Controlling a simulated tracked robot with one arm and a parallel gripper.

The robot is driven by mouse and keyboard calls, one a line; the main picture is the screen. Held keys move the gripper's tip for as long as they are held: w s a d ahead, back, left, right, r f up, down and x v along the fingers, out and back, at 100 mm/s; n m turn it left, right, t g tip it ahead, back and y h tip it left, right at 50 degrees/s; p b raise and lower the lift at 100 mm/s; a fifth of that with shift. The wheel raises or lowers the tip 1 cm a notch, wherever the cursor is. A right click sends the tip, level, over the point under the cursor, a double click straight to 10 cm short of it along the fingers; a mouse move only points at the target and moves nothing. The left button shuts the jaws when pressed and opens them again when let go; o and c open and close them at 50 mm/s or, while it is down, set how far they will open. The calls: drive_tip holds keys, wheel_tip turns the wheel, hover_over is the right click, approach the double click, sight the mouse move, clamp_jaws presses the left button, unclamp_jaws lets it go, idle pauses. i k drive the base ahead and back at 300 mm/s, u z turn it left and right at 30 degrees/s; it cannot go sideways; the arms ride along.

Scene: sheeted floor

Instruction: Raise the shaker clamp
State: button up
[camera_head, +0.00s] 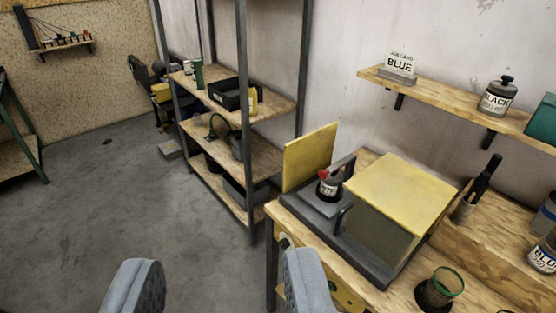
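The shaker (405,190) stands on the wooden bench at right, with a yellow box body on a dark base. Its yellow door panel (310,157) stands open at the left. A small labelled can (329,187) with a red part on top sits upright on the dark platform. Dark clamp bars (343,217) show beside the can; I cannot tell the clamp's exact height or whether it touches the can. My gripper (219,262) is open and empty at the bottom, its two grey fingers wide apart, to the lower left of the shaker.
A metal shelf rack (243,120) with bins stands left of the bench. A wall shelf (455,103) holds a BLUE sign and a BLACK can (497,96). A green-rimmed glass (441,286) stands at the bench front. The grey floor (105,195) at left is mostly clear.

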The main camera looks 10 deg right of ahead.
sight(322, 175)
drive_tip(key=u, duration=0.15)
drive_tip(key=i, duration=1.2)
drive_tip(key=z, duration=0.3)
